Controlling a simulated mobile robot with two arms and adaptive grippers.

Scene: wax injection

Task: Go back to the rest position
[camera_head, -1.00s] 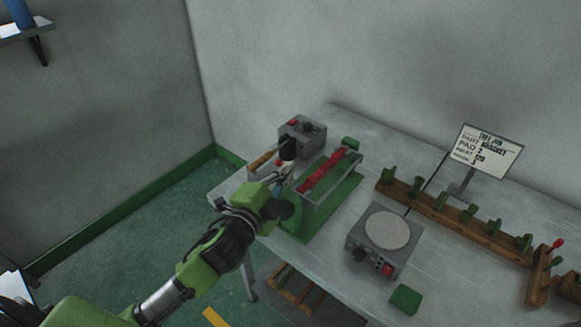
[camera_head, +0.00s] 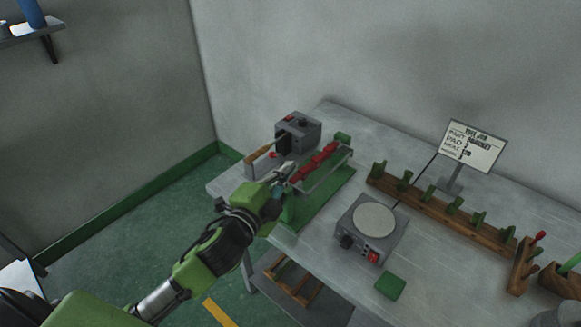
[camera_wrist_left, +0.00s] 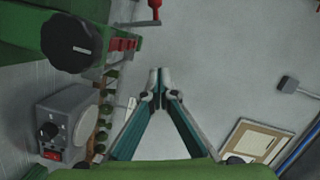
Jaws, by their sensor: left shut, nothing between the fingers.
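My left gripper (camera_head: 284,172) is at the left end of the bench, in front of a green-based fixture (camera_head: 318,196) with a row of red pieces (camera_head: 318,160) along its top. The gripper's fingers also show in the left wrist view (camera_wrist_left: 160,82), where the tips meet with nothing between them. It looks apart from the fixture in the left wrist view, where a black knob (camera_wrist_left: 72,43) on a green part shows at upper left. My right gripper is not in view.
On the bench (camera_head: 420,255) stand a grey box (camera_head: 300,130) beside a wooden-handled tool (camera_head: 262,152), a round-topped hot plate (camera_head: 372,222), a green pad (camera_head: 390,286), a wooden rack (camera_head: 440,210) with green pieces, and a sign (camera_head: 473,147).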

